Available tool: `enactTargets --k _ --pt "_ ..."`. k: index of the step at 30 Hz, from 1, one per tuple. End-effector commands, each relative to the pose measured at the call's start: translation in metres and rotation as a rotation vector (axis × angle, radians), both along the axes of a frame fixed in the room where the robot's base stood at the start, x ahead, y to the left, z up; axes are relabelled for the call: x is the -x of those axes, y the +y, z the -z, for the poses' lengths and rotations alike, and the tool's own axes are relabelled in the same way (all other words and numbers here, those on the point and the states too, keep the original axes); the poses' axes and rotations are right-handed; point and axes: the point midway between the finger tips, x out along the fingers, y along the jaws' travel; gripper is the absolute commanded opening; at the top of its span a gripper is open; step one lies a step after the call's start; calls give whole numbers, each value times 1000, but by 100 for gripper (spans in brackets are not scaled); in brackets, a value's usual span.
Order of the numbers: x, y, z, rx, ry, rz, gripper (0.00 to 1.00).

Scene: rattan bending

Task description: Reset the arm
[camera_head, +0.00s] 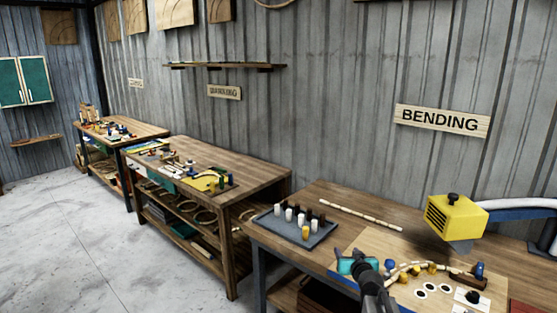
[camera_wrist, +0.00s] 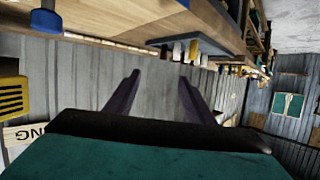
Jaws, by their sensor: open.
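My gripper (camera_wrist: 158,78) is open in the wrist view, its two dark fingers apart with nothing between them. In the head view its teal body (camera_head: 355,262) is above the front part of the bending bench (camera_head: 335,197), on the end of my dark arm; its fingers are hard to make out there. A curved rattan piece (camera_head: 408,266) lies on the pale board (camera_head: 385,243), among several pegs and clamps, to the right of my gripper. A straight rattan rod (camera_head: 360,213) lies at the back of the bench.
A grey tray (camera_head: 268,226) with white, dark and yellow pegs stands left of the board. A yellow box-shaped device (camera_head: 455,218) with a pale hose (camera_head: 520,204) overhangs the right side. More benches (camera_head: 240,170) stand along the wall to the left, beside open concrete floor.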

Motion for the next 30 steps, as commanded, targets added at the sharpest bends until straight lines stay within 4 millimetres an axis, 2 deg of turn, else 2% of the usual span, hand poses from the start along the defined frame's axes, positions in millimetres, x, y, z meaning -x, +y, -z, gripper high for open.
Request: enactTargets --k 1,6,12,18,21,30 --pt "10 17 18 -10 55 -39 49" --pt "47 59 75 -41 261 -136 49" --pt "108 92 138 -56 530 -193 49" --pt "179 103 190 -42 809 -181 49" --pt "211 102 207 -26 927 -153 49" --pt "280 91 231 28 1168 -54 49"
